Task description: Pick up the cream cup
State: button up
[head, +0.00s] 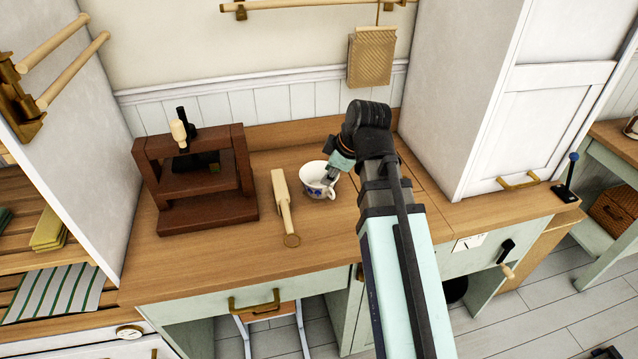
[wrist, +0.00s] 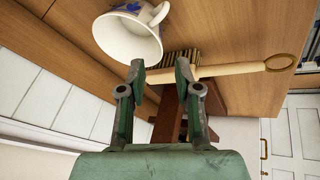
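The cream cup (head: 313,188), with blue decoration, stands upright on the wooden counter (head: 330,238) in the head view. Its handle faces the lower right. My gripper (head: 334,173) is just above and beside the cup's rim, partly covered by my arm. In the wrist view the cup (wrist: 128,42) is at the upper left, beyond the left fingertip, with its opening and handle showing. My gripper (wrist: 160,68) is open there, with nothing between its fingers. Whether a finger touches the cup, I cannot tell.
A dark brown wooden press (head: 205,213) stands farther left. A white cabinet (head: 472,125) rises on the right. The front counter is clear.

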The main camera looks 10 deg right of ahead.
aim_at(312, 197)
jog(key=shift+p+x, duration=0.8)
jog(key=shift+x, duration=5.35)
grip_shut()
